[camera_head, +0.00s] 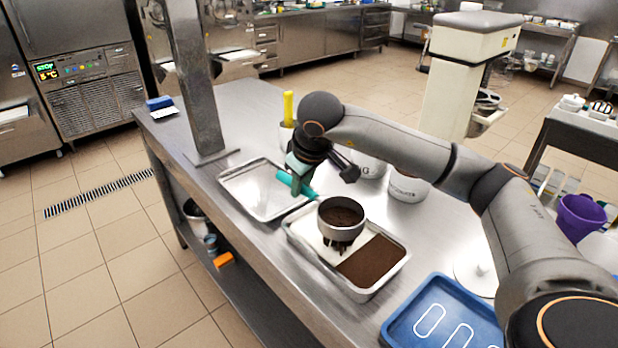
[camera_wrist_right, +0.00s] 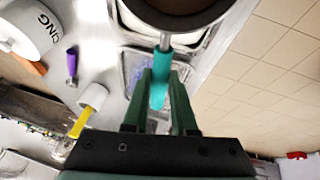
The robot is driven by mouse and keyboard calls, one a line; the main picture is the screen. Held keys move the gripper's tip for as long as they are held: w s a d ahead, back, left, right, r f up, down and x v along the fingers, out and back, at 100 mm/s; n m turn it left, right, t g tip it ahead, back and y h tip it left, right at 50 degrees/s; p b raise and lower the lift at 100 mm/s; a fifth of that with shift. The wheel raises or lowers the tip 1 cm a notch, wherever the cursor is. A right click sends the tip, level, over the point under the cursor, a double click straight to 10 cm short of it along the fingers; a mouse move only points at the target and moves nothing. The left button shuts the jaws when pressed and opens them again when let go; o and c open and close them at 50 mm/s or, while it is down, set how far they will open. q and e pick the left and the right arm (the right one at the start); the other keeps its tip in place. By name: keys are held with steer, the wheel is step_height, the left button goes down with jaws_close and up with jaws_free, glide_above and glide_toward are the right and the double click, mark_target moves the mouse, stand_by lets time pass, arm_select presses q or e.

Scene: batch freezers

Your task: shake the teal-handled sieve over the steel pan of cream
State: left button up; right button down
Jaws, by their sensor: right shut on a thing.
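The sieve (camera_head: 341,230) is a round steel cup full of dark brown powder. It is held roughly level above the steel pan (camera_head: 362,295), and dark powder shows falling below it. In the pan, pale cream (camera_head: 308,235) shows on the left part and brown powder (camera_head: 372,262) covers the right part. My right gripper (camera_head: 298,178) is shut on the sieve's teal handle (camera_head: 310,193). My left gripper is not in view.
An empty steel tray (camera_head: 250,205) lies left of the pan. White tubs (camera_head: 408,188) and a yellow-handled tool (camera_head: 288,108) stand behind. A blue tray (camera_head: 425,312) is at the front right. A steel post (camera_head: 195,80) rises at the table's back left.

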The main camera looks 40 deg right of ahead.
steer(key=shift+a+p, duration=0.15)
steer(key=shift+p, duration=0.8)
stand_by(2.0)
